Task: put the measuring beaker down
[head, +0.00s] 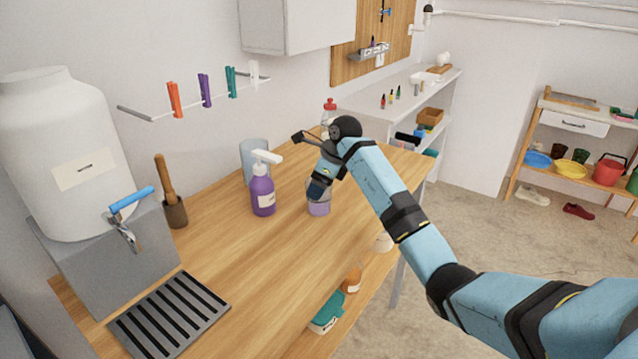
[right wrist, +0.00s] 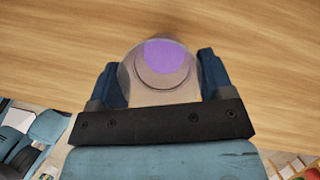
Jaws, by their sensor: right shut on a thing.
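The measuring beaker (head: 319,207) is a clear cup with purple contents, at the right part of the wooden counter (head: 230,260) in the head view. My right gripper (head: 320,188) comes down on it from above and is shut on it. In the right wrist view the beaker (right wrist: 163,68) sits between the two dark blue fingers of the gripper (right wrist: 160,80), with the purple showing inside. The wood shows beyond it; I cannot tell whether its base touches the counter. My left gripper is not in view.
A purple pump bottle (head: 262,195) stands left of the beaker, with a grey-blue cylinder (head: 254,158) behind. A red-capped bottle (head: 329,110) stands farther back. A large white tank (head: 62,150) and a slotted drain tray (head: 170,315) are at left. The counter's front middle is clear.

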